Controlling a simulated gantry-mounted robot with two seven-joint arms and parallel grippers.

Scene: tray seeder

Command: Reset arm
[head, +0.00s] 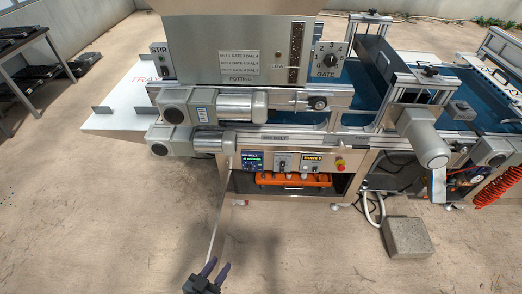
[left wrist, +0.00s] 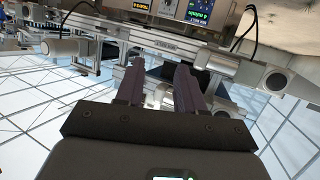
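My left gripper (head: 217,266) is at the bottom of the head view, left of centre, in front of the tray seeder and apart from it. Its two dark purple fingers point up toward the machine. In the left wrist view the fingers (left wrist: 159,72) stand apart with nothing between them, so it is open and empty. Most of the left arm is out of the head view. My right gripper and arm do not show in either view.
The tray seeder's hopper (head: 238,50), motors and control panel (head: 290,162) stand ahead. A blue conveyor (head: 368,75) runs right. A concrete block (head: 407,238) lies on the floor, with hoses nearby. A table (head: 40,45) with black trays is far left. Floor around the gripper is clear.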

